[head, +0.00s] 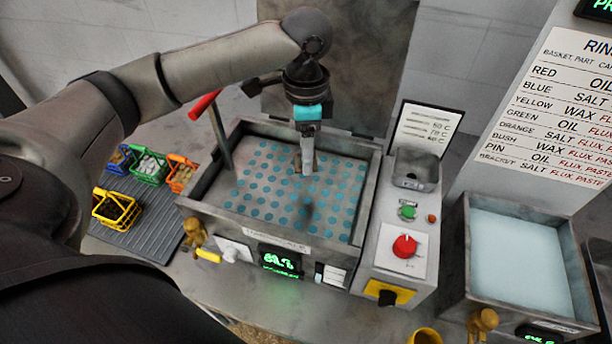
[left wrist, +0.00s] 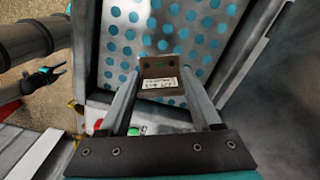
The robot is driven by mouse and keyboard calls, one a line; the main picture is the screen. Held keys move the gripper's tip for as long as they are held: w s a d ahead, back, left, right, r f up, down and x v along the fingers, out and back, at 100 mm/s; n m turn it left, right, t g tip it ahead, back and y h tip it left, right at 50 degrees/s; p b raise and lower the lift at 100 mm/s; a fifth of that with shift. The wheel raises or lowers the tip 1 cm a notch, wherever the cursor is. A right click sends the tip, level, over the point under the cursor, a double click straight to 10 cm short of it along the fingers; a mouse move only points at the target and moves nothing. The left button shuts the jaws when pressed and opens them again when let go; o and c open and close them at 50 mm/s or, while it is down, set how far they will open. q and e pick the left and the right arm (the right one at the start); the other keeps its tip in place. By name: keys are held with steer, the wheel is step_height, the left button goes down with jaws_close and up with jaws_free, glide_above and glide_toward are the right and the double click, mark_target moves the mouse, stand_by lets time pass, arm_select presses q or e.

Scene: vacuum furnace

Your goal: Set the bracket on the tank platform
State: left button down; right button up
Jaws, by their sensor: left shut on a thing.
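The bracket (left wrist: 158,68) is a small brown plate with holes and a white printed label in the left wrist view. My left gripper (left wrist: 161,80) is shut on it, with a finger at each side. In the head view the gripper (head: 307,171) points down over the tank platform (head: 262,190), and the bracket (head: 297,160) shows only as a small brown piece beside the fingers. The platform is a grey plate with teal dots inside the tank (head: 369,200). A dark shadow lies on it below the gripper. The bracket appears above the plate; the exact gap is unclear.
A red-tipped lever (head: 205,103) stands at the tank's left side. Coloured baskets (head: 117,210) sit on a grey mat at left. A control box (head: 405,245) with red and green knobs adjoins the tank at right, before another bath (head: 520,260). The platform looks clear.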

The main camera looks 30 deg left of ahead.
mark_target(306, 188)
arm_select(q)
step_height(306, 188, down, 8)
steer(key=shift+r, duration=0.1)
stand_by(0.4)
steer(key=shift+c, duration=0.4)
jaws_free()
step_height(306, 188, up, 12)
steer(key=shift+r, duration=0.1)
stand_by(0.4)
